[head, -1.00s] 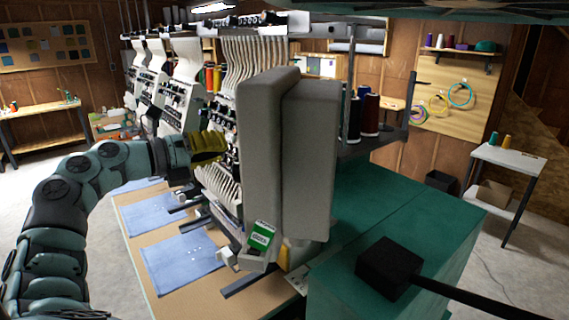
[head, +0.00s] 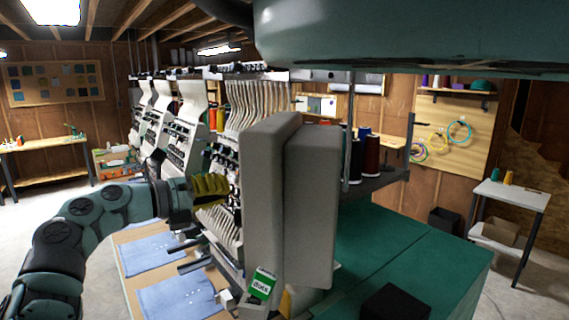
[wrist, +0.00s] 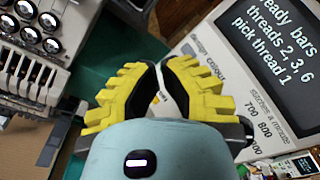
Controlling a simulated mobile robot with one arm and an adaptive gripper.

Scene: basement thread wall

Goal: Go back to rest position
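My gripper (head: 212,187), with yellow ribbed fingers, is held out in front of the embroidery machine (head: 222,215), left of its grey control panel (head: 310,205), seen from behind. My arm bends back to the lower left in the head view. Whether the fingers touch the machine cannot be told.
Blue cloths (head: 178,297) lie on the machine's tan table (head: 132,236). A green cabinet (head: 440,255) stands at right, with a black box (head: 395,303) at the bottom edge. Thread cones (head: 370,156) stand on a rack behind the panel. Open floor shows at left and far right.

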